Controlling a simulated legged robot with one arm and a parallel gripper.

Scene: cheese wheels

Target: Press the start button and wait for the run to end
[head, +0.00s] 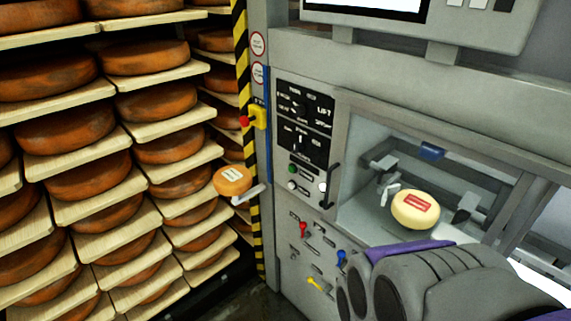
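A control panel (303,112) with dark label plates and knobs is on the front of the grey machine (400,60). A small green button (292,169) is below the plates, with a white button (292,185) under it. Their labels are too small to read, so I cannot tell which is the start button. A pale cheese wheel (415,210) with a red label sits inside the machine's open-looking chamber (365,215). Grey and purple parts of my arm cover the lower right. My gripper is not in view.
A red stop button on a yellow box (257,117) is beside the striped post (242,60). An orange labelled wheel (232,181) rests on a small bracket (248,195). Red (303,229), blue (341,258) and yellow (314,283) levers are low down. Shelves of cheese wheels (75,130) fill the left.

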